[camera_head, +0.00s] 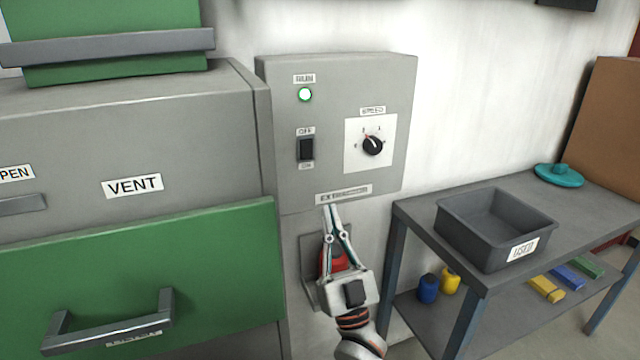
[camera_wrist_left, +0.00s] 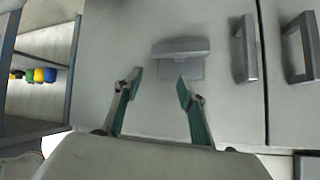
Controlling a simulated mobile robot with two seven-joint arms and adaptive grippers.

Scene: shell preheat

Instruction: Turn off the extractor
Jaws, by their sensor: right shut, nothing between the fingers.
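The extractor's grey control box (camera_head: 338,120) is on the wall in the head view. Its RUN lamp (camera_head: 305,95) glows green. Below the lamp is a black rocker switch (camera_head: 306,148), with OFF above it and ON below. A black SPEED knob (camera_head: 372,145) sits to the right. My right gripper (camera_head: 330,207) is shut and empty, its tips near the label at the box's lower edge, below the switch. My left gripper (camera_wrist_left: 160,79) is open and empty in the left wrist view, in front of a pale grey front with handles.
A red part (camera_head: 334,262) on a grey wall plate is partly hidden behind my right gripper. A green drawer (camera_head: 150,270) is at left. A side table (camera_head: 430,228) with a grey USED bin (camera_head: 470,235) stands at right.

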